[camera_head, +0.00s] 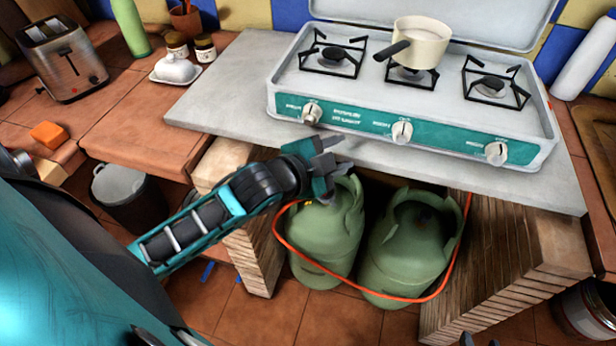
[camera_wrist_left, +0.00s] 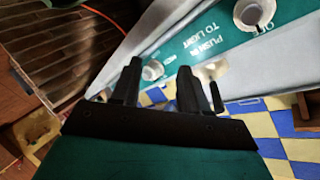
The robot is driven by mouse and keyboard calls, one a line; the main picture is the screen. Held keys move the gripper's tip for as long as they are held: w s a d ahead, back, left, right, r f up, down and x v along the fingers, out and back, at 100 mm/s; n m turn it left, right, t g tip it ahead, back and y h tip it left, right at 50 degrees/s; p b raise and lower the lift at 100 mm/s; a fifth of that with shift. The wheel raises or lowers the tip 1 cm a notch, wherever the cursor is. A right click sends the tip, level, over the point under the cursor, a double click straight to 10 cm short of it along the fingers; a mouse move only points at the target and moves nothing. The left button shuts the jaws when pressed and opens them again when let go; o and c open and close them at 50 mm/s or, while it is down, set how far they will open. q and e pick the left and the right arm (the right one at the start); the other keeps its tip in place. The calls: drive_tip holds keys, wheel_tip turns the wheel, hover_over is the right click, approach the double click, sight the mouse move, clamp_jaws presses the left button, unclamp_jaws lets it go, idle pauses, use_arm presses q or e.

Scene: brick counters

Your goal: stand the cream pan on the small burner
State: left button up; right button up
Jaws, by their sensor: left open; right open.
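The cream pan (camera_head: 421,45) stands upright at the middle burner (camera_head: 408,76) of the white and teal stove (camera_head: 362,122), its dark handle pointing left toward the front. It hides part of that burner. The left burner (camera_head: 333,55) and right burner (camera_head: 491,87) are bare; I cannot tell which is the small one. My left gripper (camera_head: 332,166) is open and empty, in front of and below the stove's front edge, well apart from the pan. Its fingers show in the left wrist view (camera_wrist_left: 158,92), with stove knobs beyond. Dark tips of my right gripper (camera_head: 481,341) show at the bottom edge, open.
The grey counter slab (camera_head: 225,95) is clear left of the stove. The stove's lid (camera_head: 370,12) stands raised behind the burners. Green gas bottles (camera_head: 325,235) with an orange hose are below. A toaster (camera_head: 62,62), butter dish (camera_head: 175,69) and jars stand left; a paper roll (camera_head: 585,55) stands right.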

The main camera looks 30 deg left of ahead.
use_arm(q)
drive_tip(key=s+d+f+n+g+y, duration=0.1)
drive_tip(key=s+d+f+n+g, duration=0.1)
drive_tip(key=s+f+n, duration=0.7)
drive_tip(key=s+f, duration=0.5)
drive_tip(key=shift+f+g, duration=0.3)
drive_tip(key=shift+g, duration=0.1)
drive_tip(key=shift+w, duration=0.1)
idle(0.7)
